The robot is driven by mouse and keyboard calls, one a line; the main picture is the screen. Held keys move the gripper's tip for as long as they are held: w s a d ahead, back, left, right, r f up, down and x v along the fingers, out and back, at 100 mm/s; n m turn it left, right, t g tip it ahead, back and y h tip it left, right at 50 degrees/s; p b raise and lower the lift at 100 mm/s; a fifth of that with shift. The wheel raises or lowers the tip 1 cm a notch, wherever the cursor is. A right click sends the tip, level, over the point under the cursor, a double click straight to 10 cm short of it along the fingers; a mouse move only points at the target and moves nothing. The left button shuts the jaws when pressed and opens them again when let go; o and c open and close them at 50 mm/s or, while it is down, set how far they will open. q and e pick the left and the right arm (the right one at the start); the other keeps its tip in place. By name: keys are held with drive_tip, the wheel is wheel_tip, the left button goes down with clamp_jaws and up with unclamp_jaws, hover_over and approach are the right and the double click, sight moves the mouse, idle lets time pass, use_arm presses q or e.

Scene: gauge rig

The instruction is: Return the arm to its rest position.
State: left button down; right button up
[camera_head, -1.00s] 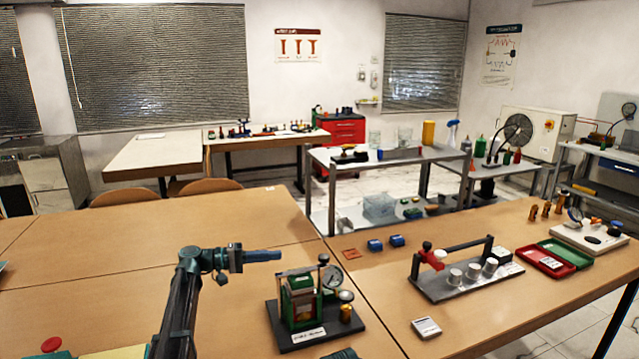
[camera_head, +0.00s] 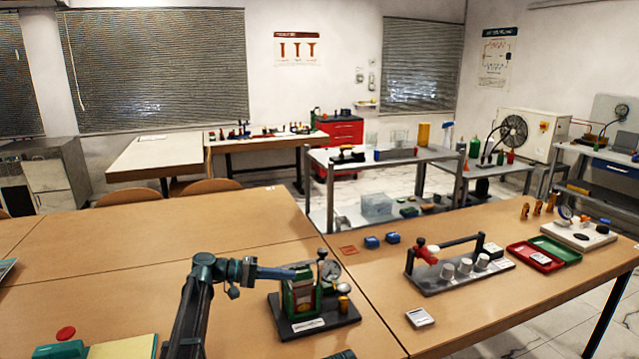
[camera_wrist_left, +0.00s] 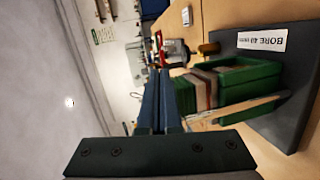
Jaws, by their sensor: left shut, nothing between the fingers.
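My left arm comes in from the lower left over the front table. Its left gripper (camera_head: 292,273) is shut and empty, its blue fingers pointing right. In the head view the fingertips overlap the upper left of the gauge rig's green press (camera_head: 302,295); whether they touch it I cannot tell. In the left wrist view the closed fingers (camera_wrist_left: 158,75) are beside the green press (camera_wrist_left: 250,85), with the base label in view. My right gripper is not in view.
Right of the rig stand a grey fixture (camera_head: 445,284) with a red lever and several metal cylinders, and a small white box (camera_head: 420,317). The table (camera_head: 150,240) behind my left arm is clear.

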use_arm(q)
drive_tip(key=s+d+f+m+g+y+p, duration=0.1)
drive_tip(key=s+d+f+y+p, duration=0.15)
drive_tip(key=s, duration=0.45)
drive_tip(key=s+d+f+m+g+y+p, duration=0.1)
drive_tip(key=s+d+f+y, duration=0.1)
drive_tip(key=s+d+y, duration=0.3)
drive_tip(key=s+d+f+m+g+p, duration=0.1)
drive_tip(key=s+d+f+p, duration=0.15)
drive_tip(key=s, duration=0.55)
drive_tip(key=s+a+m+y+p, duration=0.2)
drive_tip(key=s+a+y, duration=0.4)
drive_tip(key=s, duration=0.8)
drive_tip(key=y+p, duration=0.1)
drive_tip(key=y, duration=0.2)
drive_tip(key=shift+s+a+f, duration=0.15)
drive_tip(key=shift+s+f, duration=0.2)
drive_tip(key=shift+p, duration=0.3)
